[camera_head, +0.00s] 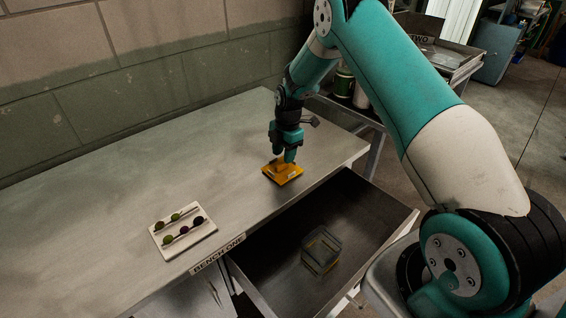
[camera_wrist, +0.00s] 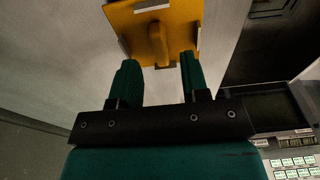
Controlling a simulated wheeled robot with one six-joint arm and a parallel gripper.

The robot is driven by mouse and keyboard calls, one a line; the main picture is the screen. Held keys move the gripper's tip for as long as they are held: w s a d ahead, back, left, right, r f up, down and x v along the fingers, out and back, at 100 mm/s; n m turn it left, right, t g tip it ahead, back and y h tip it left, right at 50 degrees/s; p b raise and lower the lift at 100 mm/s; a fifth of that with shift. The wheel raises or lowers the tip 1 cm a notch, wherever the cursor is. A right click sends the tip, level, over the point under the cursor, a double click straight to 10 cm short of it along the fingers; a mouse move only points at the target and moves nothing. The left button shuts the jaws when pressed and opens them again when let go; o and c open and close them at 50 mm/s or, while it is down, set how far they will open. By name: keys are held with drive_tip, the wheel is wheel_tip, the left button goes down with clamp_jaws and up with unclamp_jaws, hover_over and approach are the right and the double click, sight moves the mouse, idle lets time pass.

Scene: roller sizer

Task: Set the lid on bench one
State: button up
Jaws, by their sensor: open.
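The lid (camera_head: 283,174) is a flat orange-yellow square with a raised grip. It rests on the top of bench one (camera_head: 120,190), near the bench's right front edge. In the wrist view the lid (camera_wrist: 180,22) shows its grip between and just past my fingertips. My gripper (camera_head: 285,155) is right above the lid, and its two green fingers also show in the wrist view (camera_wrist: 158,68). The fingers are apart, one on each side of the grip, with a gap visible. The label on the bench's front edge reads BENCH ONE.
An open drawer (camera_head: 275,262) below the bench top holds a clear box (camera_head: 321,250) with yellow edging. A pale tray (camera_head: 170,245) with several small dark and green round items lies on the bench at left front. Another bench (camera_head: 440,55) marked TWO stands behind right.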

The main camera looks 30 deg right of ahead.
wheel_tip(320, 180, up, 9)
drive_tip(key=b, duration=0.2)
drive_tip(key=s+a+r+m+y, duration=0.1)
drive_tip(key=s+a+r+m, duration=0.4)
drive_tip(key=s+a+r, duration=0.55)
drive_tip(key=s+a+r+m, duration=0.2)
drive_tip(key=s+a, duration=0.1)
drive_tip(key=s, duration=0.5)
drive_tip(key=s+a+r+m+y, duration=0.1)
drive_tip(key=s+a+m, duration=0.2)
drive_tip(key=s, duration=0.5)
drive_tip(key=s+a+r+m, duration=0.2)
drive_tip(key=s+a+m, duration=0.1)
drive_tip(key=s, duration=0.5)
drive_tip(key=shift+a+r+y, duration=0.35)
drive_tip(key=shift+y, duration=0.05)
